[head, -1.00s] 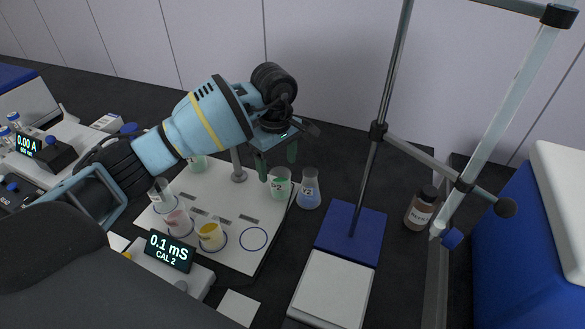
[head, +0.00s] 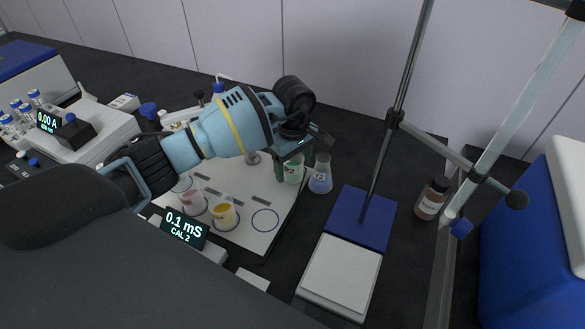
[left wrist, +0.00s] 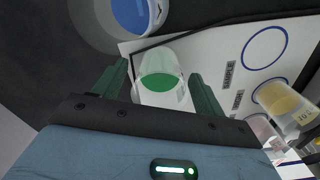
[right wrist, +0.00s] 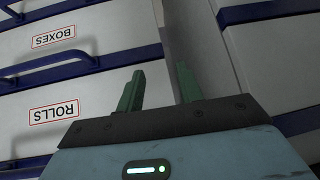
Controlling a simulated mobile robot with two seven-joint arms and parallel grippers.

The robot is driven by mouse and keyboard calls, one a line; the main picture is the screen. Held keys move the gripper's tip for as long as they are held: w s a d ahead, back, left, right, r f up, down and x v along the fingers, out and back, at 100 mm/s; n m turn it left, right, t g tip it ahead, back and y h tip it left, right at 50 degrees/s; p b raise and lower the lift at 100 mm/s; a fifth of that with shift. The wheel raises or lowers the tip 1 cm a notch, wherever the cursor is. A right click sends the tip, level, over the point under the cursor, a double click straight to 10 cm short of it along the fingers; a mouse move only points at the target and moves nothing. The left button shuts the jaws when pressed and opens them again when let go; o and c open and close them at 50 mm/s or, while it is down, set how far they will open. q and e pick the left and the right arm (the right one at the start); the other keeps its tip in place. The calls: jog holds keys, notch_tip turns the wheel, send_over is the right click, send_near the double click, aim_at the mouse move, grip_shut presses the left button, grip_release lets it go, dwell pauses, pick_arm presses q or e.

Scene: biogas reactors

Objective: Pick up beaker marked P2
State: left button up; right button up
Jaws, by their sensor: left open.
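A clear beaker with green liquid (head: 293,171) stands at the far right corner of the white board. In the head view its label is partly covered by my left gripper, so I cannot read it fully. My left gripper (head: 291,163) is open above and around this beaker. In the left wrist view the green beaker (left wrist: 162,78) sits between the two open fingers (left wrist: 165,92), with room on both sides. My right gripper (right wrist: 161,88) is open and empty in the right wrist view, facing drawers marked BOXES and ROLLS.
A flask with blue liquid (head: 320,175) stands close to the right of the green beaker. Beakers with yellow (head: 223,215) and pink (head: 193,203) liquid stand on the white board (head: 246,204). A stand with a blue base (head: 361,217) and a brown bottle (head: 432,198) are farther right.

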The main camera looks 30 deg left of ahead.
pick_arm(q)
jog(key=shift+f, duration=0.85)
jog(key=c, duration=1.1)
jog(key=shift+r, duration=0.1)
notch_tip(320, 180, up, 10)
